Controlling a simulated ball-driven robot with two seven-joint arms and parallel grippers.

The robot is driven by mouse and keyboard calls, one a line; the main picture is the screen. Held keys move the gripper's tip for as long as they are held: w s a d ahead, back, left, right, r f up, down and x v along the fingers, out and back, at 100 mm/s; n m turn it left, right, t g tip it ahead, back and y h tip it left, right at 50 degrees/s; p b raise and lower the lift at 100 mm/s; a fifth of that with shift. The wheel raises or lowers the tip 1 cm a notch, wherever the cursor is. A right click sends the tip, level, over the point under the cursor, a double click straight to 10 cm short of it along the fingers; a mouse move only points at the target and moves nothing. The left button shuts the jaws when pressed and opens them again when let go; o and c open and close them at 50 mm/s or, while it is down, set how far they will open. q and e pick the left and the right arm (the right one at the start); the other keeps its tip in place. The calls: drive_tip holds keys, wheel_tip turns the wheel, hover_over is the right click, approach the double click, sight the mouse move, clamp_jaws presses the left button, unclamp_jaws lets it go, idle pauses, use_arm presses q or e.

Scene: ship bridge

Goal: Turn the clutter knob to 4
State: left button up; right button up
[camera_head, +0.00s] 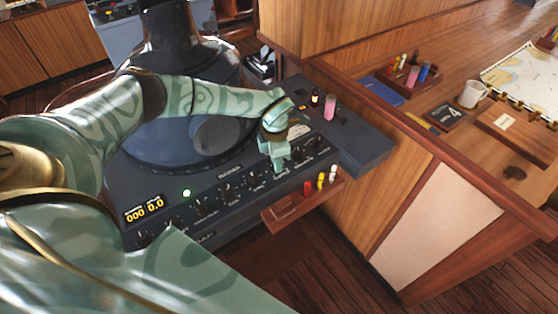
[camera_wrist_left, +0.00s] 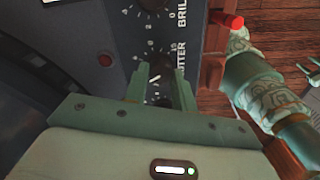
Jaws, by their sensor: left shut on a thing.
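The clutter knob (camera_wrist_left: 162,72) is a small dark knob with a white pointer line on the radar console, in a ring of printed numbers. Part of its label shows beside it in the left wrist view. My left gripper (camera_wrist_left: 158,84) has one finger on each side of the knob and is shut on it. In the head view the left gripper (camera_head: 279,165) points down at the panel and hides the knob. I cannot read which number the pointer is at. A green arm end with finger-like prongs (camera_wrist_left: 308,72), probably my right gripper, shows at the right of the left wrist view.
Other knobs (camera_head: 226,187) line the console front beside the gripper. A wooden tray (camera_head: 290,213) with red, yellow and white pegs sticks out below. A pink cylinder (camera_head: 329,107) stands at the console's back right. A green lamp (camera_head: 187,193) is lit.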

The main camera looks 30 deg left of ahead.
use_arm(q)
drive_tip(key=shift+s+d, duration=0.1)
drive_tip(key=shift+d, duration=0.1)
drive_tip(key=o, duration=1)
drive_tip(key=shift+r, duration=0.1)
drive_tip(key=shift+a+r, duration=0.1)
drive_tip(key=shift+r, duration=0.15)
wheel_tip(320, 180, up, 16)
drive_tip(key=shift+s+d, duration=0.2)
